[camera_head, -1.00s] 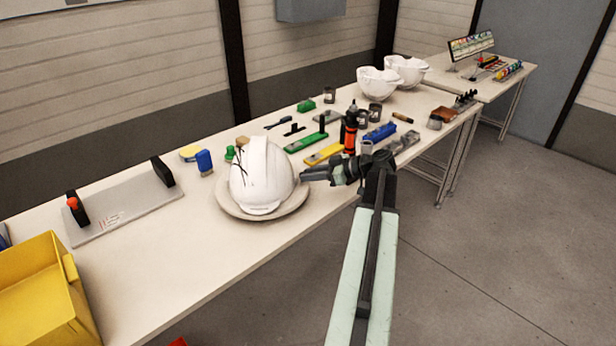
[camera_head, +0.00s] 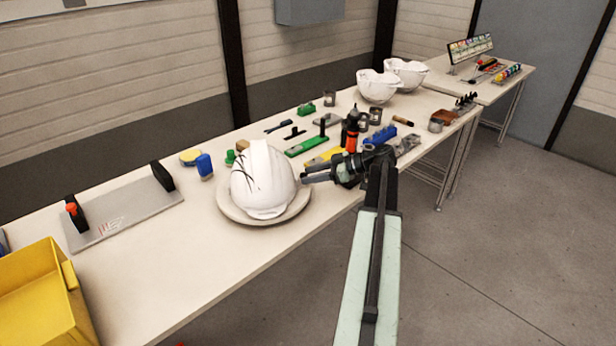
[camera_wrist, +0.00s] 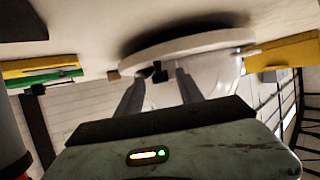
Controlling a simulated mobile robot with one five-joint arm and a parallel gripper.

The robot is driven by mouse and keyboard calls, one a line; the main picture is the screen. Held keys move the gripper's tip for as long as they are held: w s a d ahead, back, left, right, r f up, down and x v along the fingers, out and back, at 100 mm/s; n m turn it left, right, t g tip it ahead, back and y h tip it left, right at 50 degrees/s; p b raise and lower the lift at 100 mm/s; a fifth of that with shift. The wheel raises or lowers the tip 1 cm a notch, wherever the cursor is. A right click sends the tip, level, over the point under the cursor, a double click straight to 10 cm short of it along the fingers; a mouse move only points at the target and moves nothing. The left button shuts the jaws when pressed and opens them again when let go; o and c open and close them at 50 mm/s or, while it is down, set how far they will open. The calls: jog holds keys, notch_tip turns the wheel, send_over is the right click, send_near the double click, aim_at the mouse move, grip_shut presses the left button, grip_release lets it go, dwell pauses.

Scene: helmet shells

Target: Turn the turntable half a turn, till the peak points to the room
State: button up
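A white helmet shell (camera_head: 264,170) with thin dark lines on its left side sits on the round pale turntable (camera_head: 232,212) near the front edge of the bench. I cannot clearly make out its peak. My gripper (camera_head: 304,178) is at the right side of the turntable, close to the helmet. In the wrist view, which looks upside down, the turntable's rim (camera_wrist: 190,42) runs across the top and the helmet (camera_wrist: 215,75) shows behind my fingers. The two fingers of my gripper (camera_wrist: 160,75) stand apart. A small dark thing shows between their tips; I cannot tell whether they touch it.
A black and orange bottle (camera_head: 351,138), a green tool (camera_head: 305,146) and a blue block (camera_head: 380,136) lie near my arm. A yellow bin (camera_head: 40,300) stands front left beside a grey plate (camera_head: 130,210). More white shells (camera_head: 377,86) stand farther back.

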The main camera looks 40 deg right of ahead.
jog(key=p+v, duration=0.3)
jog(key=v, duration=0.5)
jog(key=shift+w+f, duration=0.1)
